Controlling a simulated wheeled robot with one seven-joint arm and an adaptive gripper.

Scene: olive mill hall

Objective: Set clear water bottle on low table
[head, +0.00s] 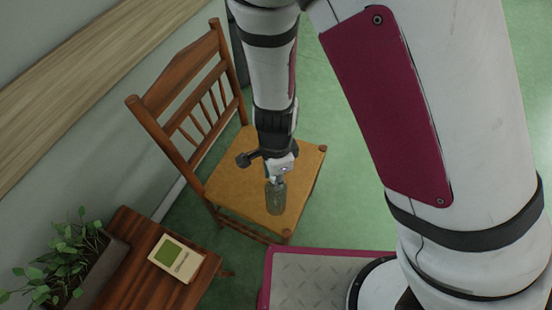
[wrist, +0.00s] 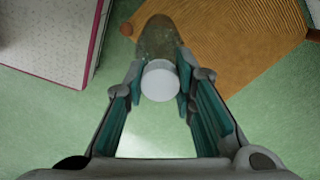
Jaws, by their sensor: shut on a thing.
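The clear water bottle (head: 275,197) is upright in the head view, over the front part of a wooden chair's seat. My gripper (head: 277,176) is shut on it near its top, from above. In the wrist view the bottle (wrist: 158,50) shows its pale round cap (wrist: 160,80) between the teal finger pads of my gripper (wrist: 160,88). I cannot tell whether the bottle's base touches the seat. A low dark wooden table (head: 121,279) stands at the lower left of the head view.
The chair (head: 230,170) has a woven seat and slatted back against the wall. On the table lie a cream-and-green book or box (head: 176,258) and a planter with a leafy plant (head: 100,275). The table's front part looks clear. Green floor lies right of the chair.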

